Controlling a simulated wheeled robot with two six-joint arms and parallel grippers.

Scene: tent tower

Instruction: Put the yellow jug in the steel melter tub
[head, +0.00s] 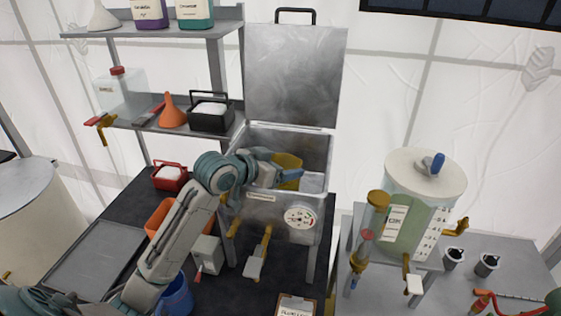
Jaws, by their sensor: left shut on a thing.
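The steel melter tub (262,210) stands in the middle of the head view with its lid (295,75) raised upright behind it. My left gripper (290,175) reaches in from the left over the tub's near-left rim and is shut on the yellow jug (289,161). The jug is at the tub's open mouth, inside the rim outline. My gripper hides its lower part, so I cannot tell whether it touches the tub floor. My right gripper is not in view.
A shelf (150,122) at left holds a clear jug, an orange funnel (172,112) and a black box (211,115). A red box (169,177) and an orange bin (161,216) sit left of the tub. A clear tank (425,190) stands on the right table.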

